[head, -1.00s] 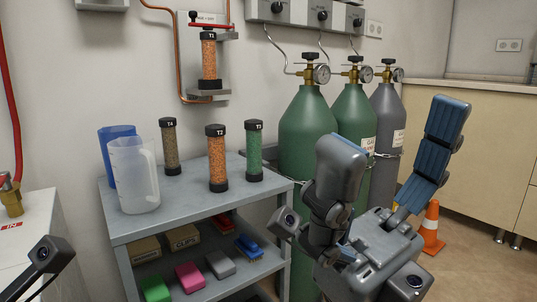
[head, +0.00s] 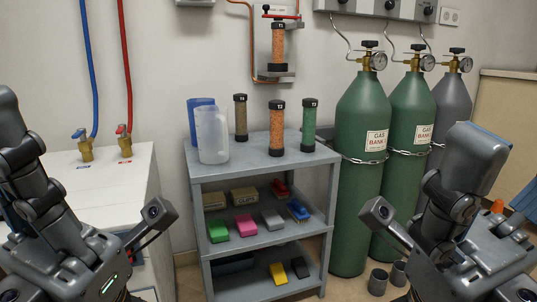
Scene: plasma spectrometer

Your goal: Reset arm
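My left gripper (head: 12,130) is at the left edge in front of the white cabinet, partly cut off by the frame. One dark finger points up; its opening is out of sight. My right gripper (head: 497,180) is at the right in front of the gas cylinders. Its fingers stand apart, one partly cut off at the edge, with nothing seen between them. An orange tube (head: 278,45) stands upright in the wall holder (head: 276,76). A brown tube (head: 240,118), a second orange tube (head: 277,128) and a green tube (head: 309,126) stand on the grey shelf unit (head: 257,160).
A clear jug (head: 212,136) and a blue container (head: 194,112) stand on the shelf top. Coloured boxes lie on lower shelves. Green cylinders (head: 360,200) stand chained at the right. The white cabinet (head: 125,170) has blue and red hoses.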

